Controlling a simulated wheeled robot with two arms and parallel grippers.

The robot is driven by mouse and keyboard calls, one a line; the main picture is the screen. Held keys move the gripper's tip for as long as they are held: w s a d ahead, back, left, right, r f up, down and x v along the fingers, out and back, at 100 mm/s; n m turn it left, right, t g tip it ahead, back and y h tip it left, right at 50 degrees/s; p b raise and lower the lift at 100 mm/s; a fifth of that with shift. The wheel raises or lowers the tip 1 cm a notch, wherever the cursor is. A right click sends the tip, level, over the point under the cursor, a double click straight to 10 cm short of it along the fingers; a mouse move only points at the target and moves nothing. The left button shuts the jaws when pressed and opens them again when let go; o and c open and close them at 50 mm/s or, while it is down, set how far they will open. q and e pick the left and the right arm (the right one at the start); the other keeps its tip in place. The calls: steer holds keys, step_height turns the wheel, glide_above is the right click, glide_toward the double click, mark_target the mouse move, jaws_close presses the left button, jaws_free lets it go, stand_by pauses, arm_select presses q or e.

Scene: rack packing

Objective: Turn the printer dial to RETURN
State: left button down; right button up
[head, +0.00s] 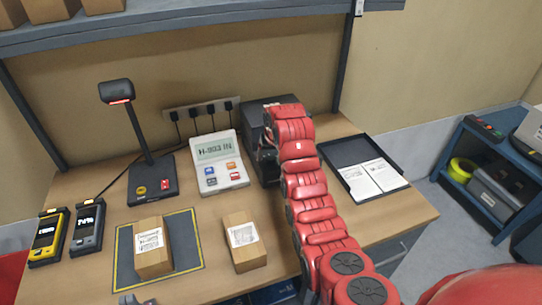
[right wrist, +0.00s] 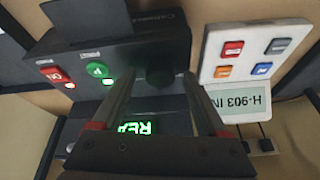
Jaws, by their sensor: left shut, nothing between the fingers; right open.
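The label printer (head: 256,112) is a dark box at the back of the bench, mostly hidden behind my red right arm in the head view. In the right wrist view the printer (right wrist: 125,38) shows a round black dial (right wrist: 160,70), a green button and a red button. My right gripper (right wrist: 158,80) is open, its two fingers reaching to either side of the dial; contact cannot be told. The dial's pointer and markings are not readable. My left gripper (head: 137,300) is shut and only partly visible at the bottom edge of the head view.
A white keypad unit (head: 217,163) reading H-933 IN or similar stands left of the printer. A scanner stand (head: 152,180), cartons (head: 244,240) and handheld devices (head: 48,238) occupy the left bench. A black tray (head: 345,180) with labels lies right of my arm.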

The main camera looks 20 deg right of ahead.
steer(key=shift+r, duration=0.1)
steer(key=shift+s+r, duration=0.1)
steer(key=shift+r, duration=0.25)
steer(key=p+v, duration=0.1)
steer(key=v, duration=0.5)
step_height(320, 180, up, 10)
steer(key=p, duration=1.8)
glide_above(273, 168)
steer(key=s, duration=0.5)
steer(key=shift+w+f, duration=0.1)
steer(key=shift+w, duration=0.15)
steer(key=shift+f, duration=0.1)
